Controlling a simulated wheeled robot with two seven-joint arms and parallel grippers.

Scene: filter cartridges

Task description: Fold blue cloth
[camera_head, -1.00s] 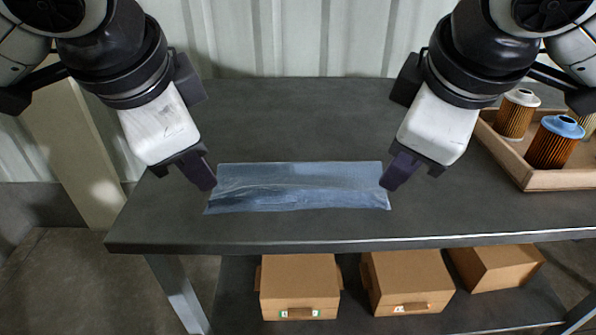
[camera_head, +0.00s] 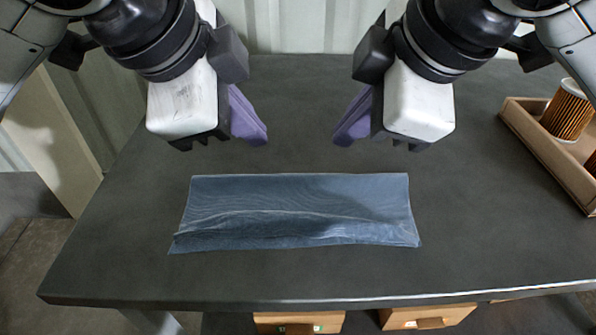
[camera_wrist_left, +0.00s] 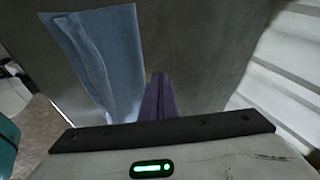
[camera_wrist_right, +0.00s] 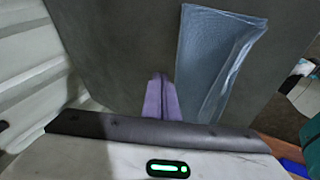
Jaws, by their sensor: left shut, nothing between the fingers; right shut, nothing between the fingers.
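The blue cloth (camera_head: 300,200) lies on the grey table as a long, narrow folded strip, with a wrinkled ridge along its near part and a slanted left end. It also shows in the left wrist view (camera_wrist_left: 108,60) and the right wrist view (camera_wrist_right: 210,55). My left gripper (camera_head: 262,140) is shut and empty, above the table beyond the cloth's far edge, left of centre. My right gripper (camera_head: 340,140) is shut and empty, beyond the same edge, right of centre. Neither gripper touches the cloth. The purple fingers show in the left wrist view (camera_wrist_left: 158,95) and right wrist view (camera_wrist_right: 160,97).
A wooden tray (camera_head: 545,150) with filter cartridges (camera_head: 568,108) stands at the table's right side. Cardboard boxes (camera_head: 428,316) sit below the table's near edge. The table (camera_head: 120,250) is bare around the cloth. A corrugated wall stands behind.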

